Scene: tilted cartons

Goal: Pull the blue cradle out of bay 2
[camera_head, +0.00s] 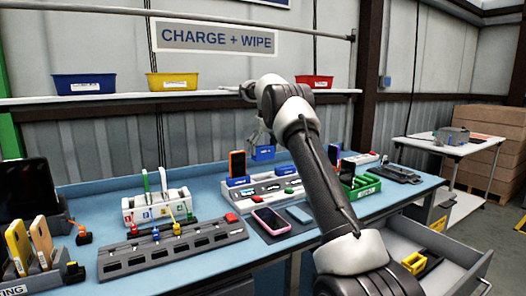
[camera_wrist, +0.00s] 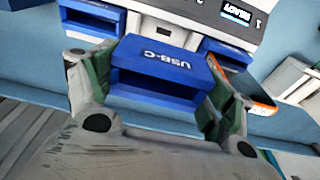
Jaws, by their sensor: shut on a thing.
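The blue cradle (camera_wrist: 160,88), marked USB-C, sits between the two green-padded fingers of my gripper (camera_wrist: 158,80) in the wrist view. In the head view, my gripper (camera_head: 262,136) is shut on this blue cradle (camera_head: 263,153), which appears above and behind the grey-white charging dock (camera_head: 268,190). The cradle looks empty and clear of the dock. Other blue cradles stay in the dock, one at the left (camera_head: 238,181) with an orange-edged phone (camera_head: 237,164). The number of the bay is too small to read.
A pink phone (camera_head: 270,221) lies before the dock. A green rack (camera_head: 362,187) stands to the right. A white holder (camera_head: 158,206) and a grey slotted strip (camera_head: 172,250) are on the left. An open drawer (camera_head: 455,262) juts out at lower right. A shelf (camera_head: 200,97) runs above.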

